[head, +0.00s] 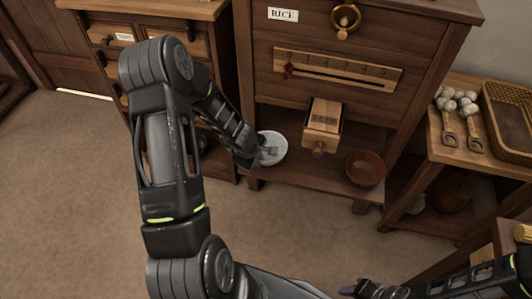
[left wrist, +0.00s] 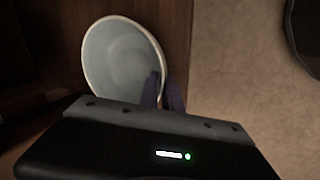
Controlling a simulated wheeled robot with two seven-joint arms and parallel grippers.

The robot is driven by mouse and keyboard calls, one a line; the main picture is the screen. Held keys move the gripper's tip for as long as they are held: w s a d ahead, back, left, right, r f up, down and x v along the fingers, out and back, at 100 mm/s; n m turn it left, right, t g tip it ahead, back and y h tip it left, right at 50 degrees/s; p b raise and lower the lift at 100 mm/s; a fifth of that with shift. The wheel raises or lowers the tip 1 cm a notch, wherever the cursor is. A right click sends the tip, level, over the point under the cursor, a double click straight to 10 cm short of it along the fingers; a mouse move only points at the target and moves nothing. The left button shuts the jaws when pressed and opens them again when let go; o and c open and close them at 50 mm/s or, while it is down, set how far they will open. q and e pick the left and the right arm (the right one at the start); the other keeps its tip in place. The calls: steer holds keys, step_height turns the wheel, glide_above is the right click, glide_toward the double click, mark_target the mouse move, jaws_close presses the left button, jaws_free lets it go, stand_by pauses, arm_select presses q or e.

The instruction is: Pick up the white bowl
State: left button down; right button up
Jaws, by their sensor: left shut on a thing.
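The white bowl (head: 278,145) is at the left front of the low wooden shelf of the rice cabinet, open side up. It also shows in the left wrist view (left wrist: 118,62). My left gripper (head: 266,153) reaches in from the left and is shut on the bowl's near rim, with one finger (left wrist: 151,88) inside the bowl and the other outside. I cannot tell whether the bowl rests on the shelf or is slightly off it. My right gripper (head: 368,288) is at the bottom edge, partly cut off; its jaw state is unclear.
A brown bowl (head: 365,168) stands on the same shelf at the right. A wooden chute (head: 321,125) juts out above the shelf between the bowls. At the right, a side table holds a wicker tray (head: 510,115), garlic-like bulbs and scoops. The floor at the front is clear.

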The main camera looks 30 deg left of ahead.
arm_select(q)
step_height(320, 180, up, 10)
steer(key=p, duration=0.7)
steer(key=shift+s, duration=0.1)
stand_by(0.6)
